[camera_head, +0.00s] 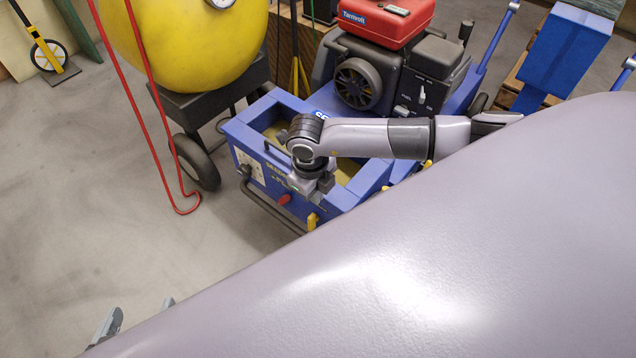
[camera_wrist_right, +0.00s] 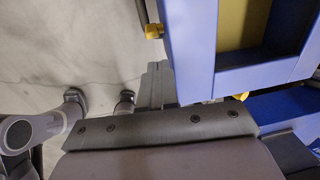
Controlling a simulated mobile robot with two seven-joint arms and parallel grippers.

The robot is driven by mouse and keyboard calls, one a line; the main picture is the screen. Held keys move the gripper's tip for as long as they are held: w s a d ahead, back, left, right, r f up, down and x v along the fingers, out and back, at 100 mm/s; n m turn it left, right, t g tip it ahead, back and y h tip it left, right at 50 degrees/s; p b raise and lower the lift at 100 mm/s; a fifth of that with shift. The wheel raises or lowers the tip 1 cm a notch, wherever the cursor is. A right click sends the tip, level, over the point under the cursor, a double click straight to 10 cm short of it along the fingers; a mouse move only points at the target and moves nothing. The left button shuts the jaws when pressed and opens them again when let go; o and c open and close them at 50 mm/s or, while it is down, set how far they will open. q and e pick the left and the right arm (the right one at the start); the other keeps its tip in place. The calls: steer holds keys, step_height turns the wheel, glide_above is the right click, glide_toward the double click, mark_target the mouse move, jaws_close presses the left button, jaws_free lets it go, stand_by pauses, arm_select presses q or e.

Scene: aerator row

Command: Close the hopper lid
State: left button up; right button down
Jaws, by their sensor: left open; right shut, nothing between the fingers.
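The hopper (camera_head: 238,130) is a blue open-topped box on the front of the blue machine. Its opening is uncovered, with a yellowish inside; it also shows in the right wrist view (camera_wrist_right: 196,45). I cannot make out the lid; my right arm covers part of the hopper and my own body hides much of the head view. My right gripper (camera_head: 318,188) is shut and empty at the hopper's front wall. In the right wrist view its fingers (camera_wrist_right: 155,85) are together beside the hopper's corner; contact is unclear. My left gripper (camera_head: 138,314) is open, low over the floor, apart from the machine.
A red engine tank (camera_head: 385,18) and black engine (camera_head: 358,84) stand behind the hopper. The floor (camera_head: 90,200) at left is clear.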

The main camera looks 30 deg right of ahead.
arm_select(q)
steer(key=shift+w+d+f+h+b, duration=0.15)
steer(key=shift+d+f+h+b, duration=0.1)
steer(key=shift+d+h+b, duration=0.15)
arm_select(e)
steer(key=shift+a+f, duration=0.1)
steer(key=shift+f, duration=0.85)
arm_select(q)
steer(key=shift+r, duration=0.1)
arm_select(e)
steer(key=shift+r, duration=0.1)
